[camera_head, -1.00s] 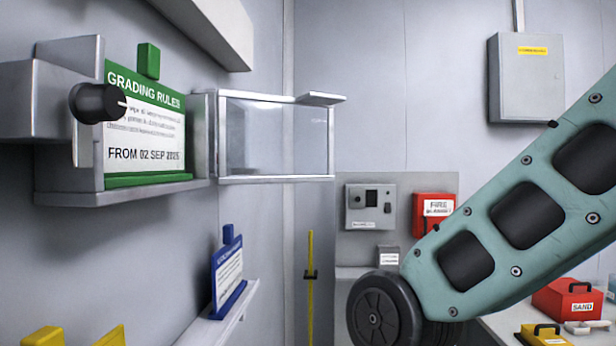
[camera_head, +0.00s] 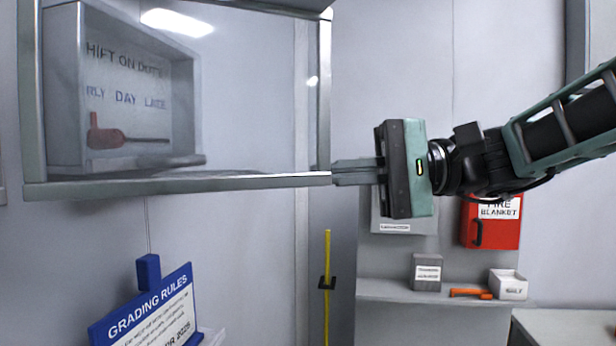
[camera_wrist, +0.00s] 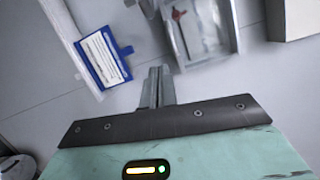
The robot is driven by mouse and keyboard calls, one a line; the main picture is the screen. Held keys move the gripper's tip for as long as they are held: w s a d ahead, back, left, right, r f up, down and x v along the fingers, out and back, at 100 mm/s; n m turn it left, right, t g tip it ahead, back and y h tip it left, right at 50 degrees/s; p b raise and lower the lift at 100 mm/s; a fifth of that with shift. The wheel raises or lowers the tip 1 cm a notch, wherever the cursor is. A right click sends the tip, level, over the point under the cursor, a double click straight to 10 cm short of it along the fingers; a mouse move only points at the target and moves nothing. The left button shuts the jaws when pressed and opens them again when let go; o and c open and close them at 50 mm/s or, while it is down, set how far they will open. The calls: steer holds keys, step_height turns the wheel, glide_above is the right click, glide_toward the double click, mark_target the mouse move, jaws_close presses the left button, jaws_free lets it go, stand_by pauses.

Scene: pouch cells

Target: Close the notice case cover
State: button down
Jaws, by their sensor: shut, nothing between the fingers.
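The notice case cover (camera_head: 180,184), a clear pane in a grey metal frame, fills the upper left of the head view. My gripper (camera_head: 336,173) is shut and empty, with its fingertips at the cover's lower right corner. I cannot tell whether they touch the frame. In the wrist view, the closed fingers (camera_wrist: 157,72) point up the picture.
Through the pane shows a grey shift-on-duty box (camera_head: 66,95) with a red pointer. Below is a blue grading-rules card (camera_head: 150,308). A yellow pole (camera_head: 327,255), a red fire blanket box (camera_head: 490,228) and a shelf (camera_head: 385,291) with small boxes stand behind my gripper.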

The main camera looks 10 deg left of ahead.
mark_target(259, 179)
steer(key=s+a+p, duration=0.1)
steer(key=a+p, duration=0.1)
steer(key=s+a+p, duration=0.2)
steer(key=a, duration=0.1)
steer(key=s+a+p, duration=0.2)
steer(key=shift+s+a, duration=0.25)
steer(key=shift+a, duration=0.05)
stand_by(0.4)
